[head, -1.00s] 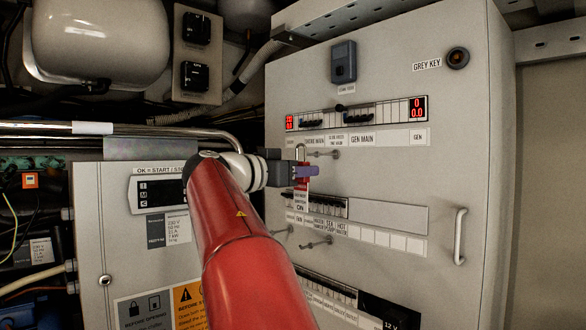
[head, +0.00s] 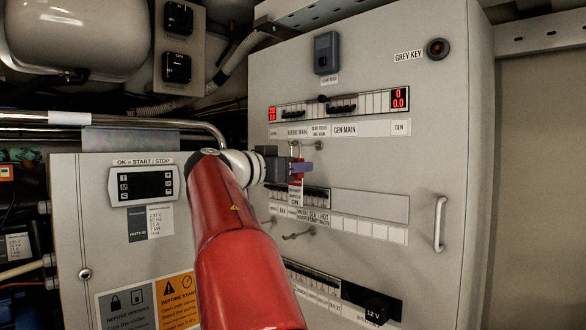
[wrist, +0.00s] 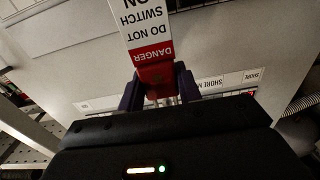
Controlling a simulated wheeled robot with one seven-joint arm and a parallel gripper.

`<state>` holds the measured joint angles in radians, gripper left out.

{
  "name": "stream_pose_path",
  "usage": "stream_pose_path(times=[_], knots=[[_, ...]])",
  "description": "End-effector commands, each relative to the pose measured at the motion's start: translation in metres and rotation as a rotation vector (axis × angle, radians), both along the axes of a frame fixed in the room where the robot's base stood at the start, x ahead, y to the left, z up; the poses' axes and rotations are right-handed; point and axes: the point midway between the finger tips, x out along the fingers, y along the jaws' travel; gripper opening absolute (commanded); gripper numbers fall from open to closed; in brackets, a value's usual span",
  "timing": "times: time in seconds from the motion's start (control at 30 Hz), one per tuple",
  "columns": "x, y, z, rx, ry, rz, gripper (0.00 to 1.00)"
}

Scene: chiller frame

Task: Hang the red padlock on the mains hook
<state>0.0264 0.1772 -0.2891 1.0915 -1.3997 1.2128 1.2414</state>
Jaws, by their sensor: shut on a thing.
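My gripper (head: 300,169) is shut on the red padlock (wrist: 157,76), between its purple fingers in the wrist view. A white and red danger tag (wrist: 145,25) hangs with the padlock; in the head view it hangs below my gripper. A shackle stands up above the fingers in the head view. The upper hook (head: 308,145), under the shore main label, is right beside and behind the shackle. I cannot tell whether the shackle is around the hook or only in front of it. The padlock's body is mostly hidden by the fingers.
Two lower hooks (head: 298,235) stick out of the grey panel (head: 390,165) below my gripper. Breaker rows (head: 340,103) with red displays lie above. A door handle (head: 439,222) is at right, and a chiller control box (head: 75,200) stands at left.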

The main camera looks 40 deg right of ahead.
Motion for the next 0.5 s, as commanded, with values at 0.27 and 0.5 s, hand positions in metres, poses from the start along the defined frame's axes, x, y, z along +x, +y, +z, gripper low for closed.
stream_pose_path(times=[0.27, 0.5], knots=[[-0.0002, 0.0000, 0.0007, -0.001, 0.000, 0.000, 0.07], [-0.0002, 0.0001, 0.0007, -0.001, 0.000, 0.000, 0.41]])
